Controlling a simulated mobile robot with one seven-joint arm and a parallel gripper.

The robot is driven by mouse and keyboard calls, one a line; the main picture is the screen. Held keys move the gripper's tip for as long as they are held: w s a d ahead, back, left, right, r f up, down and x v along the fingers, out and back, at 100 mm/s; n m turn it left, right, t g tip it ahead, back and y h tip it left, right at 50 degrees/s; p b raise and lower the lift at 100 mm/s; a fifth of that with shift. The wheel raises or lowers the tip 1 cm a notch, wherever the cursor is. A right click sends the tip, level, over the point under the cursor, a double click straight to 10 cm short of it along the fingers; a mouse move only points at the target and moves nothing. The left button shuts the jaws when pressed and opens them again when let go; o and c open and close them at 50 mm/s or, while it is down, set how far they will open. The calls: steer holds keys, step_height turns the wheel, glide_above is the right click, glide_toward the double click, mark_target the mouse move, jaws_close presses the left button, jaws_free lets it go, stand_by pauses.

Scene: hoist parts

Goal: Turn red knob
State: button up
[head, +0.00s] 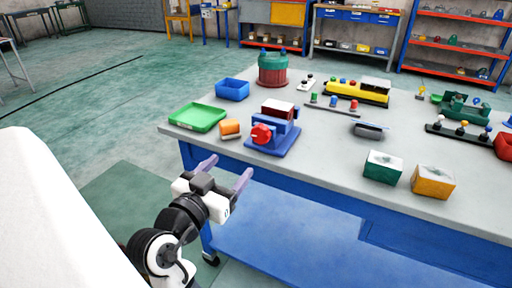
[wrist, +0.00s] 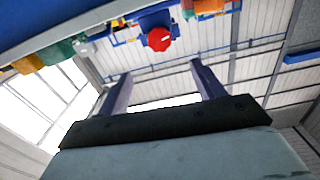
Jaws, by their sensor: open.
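The red knob (head: 262,134) sits on the front of a blue hoist part (head: 280,137) near the table's left front edge. In the wrist view the red knob (wrist: 160,39) shows near the top, on the blue part (wrist: 154,18), beyond my fingers. My gripper (head: 225,170) is open and empty, in front of the table edge and to the lower left of the knob, apart from it. Its two fingers also show spread in the wrist view (wrist: 158,78).
Green (head: 382,167) and yellow (head: 433,181) boxes stand to the right. Shelves line the back wall. The floor at left is clear.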

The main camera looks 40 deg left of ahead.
mark_target(259, 135)
steer(key=p+x, duration=0.1)
steer(key=x, duration=1.2)
steer(key=shift+w+p, duration=0.3)
steer(key=shift+p, duration=0.1)
steer(key=c, duration=1)
